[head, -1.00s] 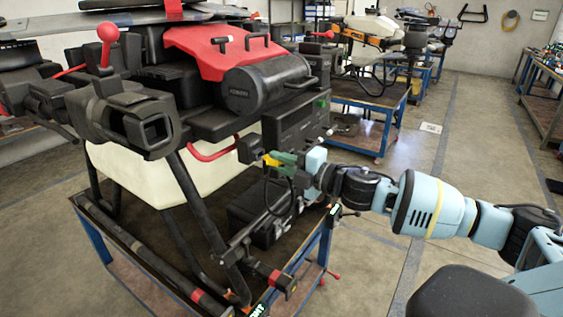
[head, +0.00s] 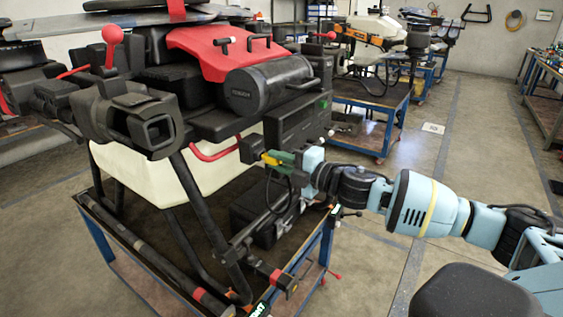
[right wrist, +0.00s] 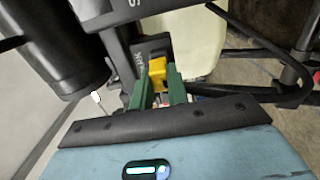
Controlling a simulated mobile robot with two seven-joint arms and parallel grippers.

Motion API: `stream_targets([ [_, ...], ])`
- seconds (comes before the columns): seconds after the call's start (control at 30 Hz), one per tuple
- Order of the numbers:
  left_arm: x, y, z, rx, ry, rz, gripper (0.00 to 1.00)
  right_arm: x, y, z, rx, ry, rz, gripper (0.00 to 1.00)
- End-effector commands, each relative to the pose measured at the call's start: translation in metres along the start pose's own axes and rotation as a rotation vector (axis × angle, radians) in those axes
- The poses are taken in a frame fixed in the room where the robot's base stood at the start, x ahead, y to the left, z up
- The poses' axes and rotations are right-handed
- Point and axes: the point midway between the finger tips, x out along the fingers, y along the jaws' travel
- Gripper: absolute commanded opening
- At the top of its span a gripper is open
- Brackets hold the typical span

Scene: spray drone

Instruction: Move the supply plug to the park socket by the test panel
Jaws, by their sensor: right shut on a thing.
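My right gripper (head: 284,158) reaches in from the right to the side of the drone. Its green fingers are shut on the yellow supply plug (head: 269,158), from which a black cable loops down. The head view shows a small black block (head: 252,149) just left of the plug. I cannot tell whether plug and block touch. Which part is the park socket is unclear. My left gripper is out of view.
The drone's black boxy housing (head: 300,126) is close above the gripper. A red hose (head: 213,152), pale tank (head: 150,186) and black landing legs are nearby. The drone stands on a blue-framed bench (head: 97,243).

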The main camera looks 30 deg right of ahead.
Motion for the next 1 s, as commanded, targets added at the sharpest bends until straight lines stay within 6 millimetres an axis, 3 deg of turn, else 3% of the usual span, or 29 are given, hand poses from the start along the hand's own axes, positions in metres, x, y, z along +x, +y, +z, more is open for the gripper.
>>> stream_targets([
  [0.7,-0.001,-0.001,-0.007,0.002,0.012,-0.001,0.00,0.016,0.001,-0.001,0.000,0.002,0.000,0.00],
  [0.73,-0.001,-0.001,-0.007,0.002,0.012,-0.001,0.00,0.016,0.000,-0.001,0.000,0.002,0.000,0.19],
  [0.9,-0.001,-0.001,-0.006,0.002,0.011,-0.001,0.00,0.015,0.000,-0.001,0.000,0.002,-0.001,0.41],
  [1.0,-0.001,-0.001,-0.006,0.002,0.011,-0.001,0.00,0.015,0.000,-0.001,-0.001,0.002,-0.001,0.42],
])
